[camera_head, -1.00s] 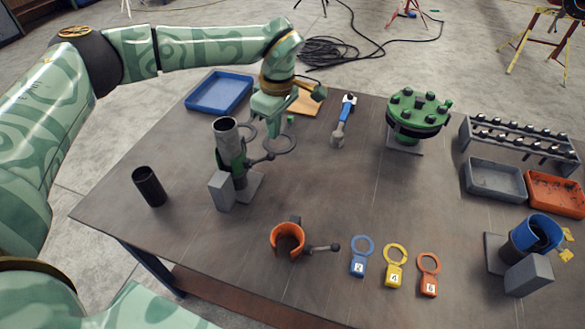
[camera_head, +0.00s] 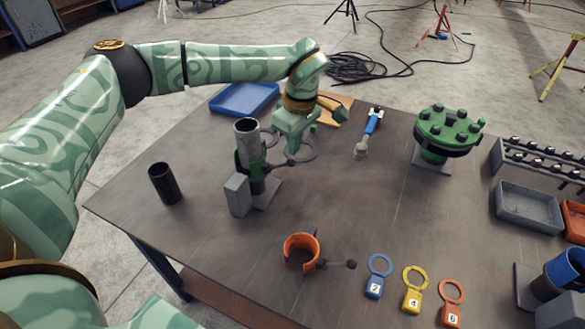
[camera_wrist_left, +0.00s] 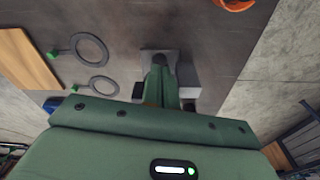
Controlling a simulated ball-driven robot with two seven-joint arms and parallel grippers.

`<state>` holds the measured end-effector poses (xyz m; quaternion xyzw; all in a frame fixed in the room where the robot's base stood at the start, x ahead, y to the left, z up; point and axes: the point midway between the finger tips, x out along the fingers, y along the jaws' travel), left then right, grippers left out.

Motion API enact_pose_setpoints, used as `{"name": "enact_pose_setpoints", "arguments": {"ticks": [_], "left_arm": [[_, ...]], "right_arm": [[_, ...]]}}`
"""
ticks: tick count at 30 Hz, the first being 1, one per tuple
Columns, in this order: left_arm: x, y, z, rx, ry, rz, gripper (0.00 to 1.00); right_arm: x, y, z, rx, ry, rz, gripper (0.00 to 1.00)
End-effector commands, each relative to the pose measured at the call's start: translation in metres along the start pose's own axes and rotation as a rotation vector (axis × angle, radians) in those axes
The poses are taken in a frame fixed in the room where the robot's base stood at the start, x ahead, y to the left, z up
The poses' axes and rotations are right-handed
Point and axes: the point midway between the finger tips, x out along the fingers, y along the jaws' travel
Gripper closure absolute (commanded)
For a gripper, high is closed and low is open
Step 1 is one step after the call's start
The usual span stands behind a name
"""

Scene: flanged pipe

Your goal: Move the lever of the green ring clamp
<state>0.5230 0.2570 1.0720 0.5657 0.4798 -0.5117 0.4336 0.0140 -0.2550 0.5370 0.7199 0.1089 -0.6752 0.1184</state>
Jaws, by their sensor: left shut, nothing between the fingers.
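The green ring clamp (camera_head: 249,158) is around an upright grey pipe (camera_head: 247,133) at the left of the table. Its lever points right and ends in a dark knob (camera_head: 290,162). My left gripper (camera_head: 289,148) is just right of the clamp, above and close to the lever. It is shut with nothing in it. In the left wrist view the shut fingers (camera_wrist_left: 160,82) point down over the grey stand (camera_wrist_left: 160,54). The fingers partly hide the clamp there, and I cannot tell whether they touch the lever. My right gripper is not in view.
An orange clamp (camera_head: 287,251) with its own lever stands nearer the front. A black tube (camera_head: 165,184) is left of the pipe, and a grey block (camera_head: 237,195) is before it. Rings with green tabs (camera_wrist_left: 91,48) lie beside the gripper.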

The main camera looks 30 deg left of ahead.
Motion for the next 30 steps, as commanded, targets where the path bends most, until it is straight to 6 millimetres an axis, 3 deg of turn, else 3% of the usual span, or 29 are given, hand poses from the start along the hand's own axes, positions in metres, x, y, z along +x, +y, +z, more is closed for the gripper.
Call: {"name": "enact_pose_setpoints", "arguments": {"ticks": [1,7,21,30], "left_arm": [[0.015,0.000,0.001,0.000,-0.001,-0.004,1.00],[0.031,0.000,0.001,0.001,-0.002,-0.002,1.00],[0.033,0.000,0.000,0.000,0.000,-0.001,1.00],[0.064,-0.001,0.003,0.001,0.000,-0.003,1.00]], "right_arm": [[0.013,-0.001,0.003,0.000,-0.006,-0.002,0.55],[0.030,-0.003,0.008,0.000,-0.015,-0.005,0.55],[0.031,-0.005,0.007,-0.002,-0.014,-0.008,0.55],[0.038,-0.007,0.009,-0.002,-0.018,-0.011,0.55]]}}
